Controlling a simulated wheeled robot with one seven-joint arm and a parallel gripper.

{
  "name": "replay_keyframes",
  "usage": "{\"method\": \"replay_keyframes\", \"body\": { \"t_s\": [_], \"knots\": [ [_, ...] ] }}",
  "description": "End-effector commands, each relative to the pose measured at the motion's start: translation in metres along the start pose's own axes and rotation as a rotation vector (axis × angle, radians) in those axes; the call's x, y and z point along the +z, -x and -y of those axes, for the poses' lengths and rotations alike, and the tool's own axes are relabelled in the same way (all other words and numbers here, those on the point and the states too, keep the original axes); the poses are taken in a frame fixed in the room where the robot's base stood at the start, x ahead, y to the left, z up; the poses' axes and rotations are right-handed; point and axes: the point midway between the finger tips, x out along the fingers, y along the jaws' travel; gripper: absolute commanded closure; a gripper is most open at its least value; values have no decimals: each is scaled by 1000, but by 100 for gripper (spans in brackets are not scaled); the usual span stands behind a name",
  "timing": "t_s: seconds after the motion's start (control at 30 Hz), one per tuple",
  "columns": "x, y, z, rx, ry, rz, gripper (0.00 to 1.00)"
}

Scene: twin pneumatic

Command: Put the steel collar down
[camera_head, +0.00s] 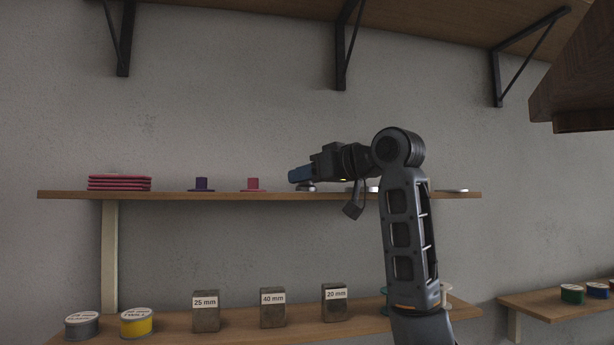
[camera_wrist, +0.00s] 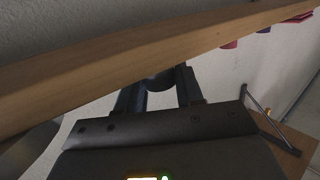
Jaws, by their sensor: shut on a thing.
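My gripper (camera_head: 300,175), with blue fingers, reaches left over the upper shelf (camera_head: 220,195). It is shut on a small silver thing, which I take for the steel collar (camera_head: 307,187). The collar shows just under the fingertips, close to the shelf top; I cannot tell whether it touches the wood. In the wrist view the two fingers (camera_wrist: 158,88) stand on either side of a dark rounded thing, partly hidden and in shade. A pale wooden board edge crosses just beyond them.
On the upper shelf are a pink stack (camera_head: 119,183), a purple piece (camera_head: 201,184) and a pink piece (camera_head: 253,184) left of my gripper. A flat silver thing (camera_head: 453,190) lies right. Labelled blocks (camera_head: 272,308) and tins (camera_head: 136,321) stand on the lower shelf.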

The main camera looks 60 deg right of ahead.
Motion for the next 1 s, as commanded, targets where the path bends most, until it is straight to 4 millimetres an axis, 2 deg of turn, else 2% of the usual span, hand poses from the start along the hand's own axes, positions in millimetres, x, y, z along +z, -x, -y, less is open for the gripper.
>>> {"method": "replay_keyframes", "body": {
  "t_s": [0.13, 0.17, 0.4, 0.73, 0.87, 1.0],
  "knots": [
    [4, -1, 0, 0, 0, 0, 98],
    [3, 0, 0, 0, 0, 0, 61],
    [3, 0, 0, 0, 0, 0, 38],
    [0, 2, 0, 0, 0, 0, 38],
    [1, 19, 0, 1, 2, -2, 38],
    [2, 48, 0, 2, 3, -4, 38]
  ]
}}
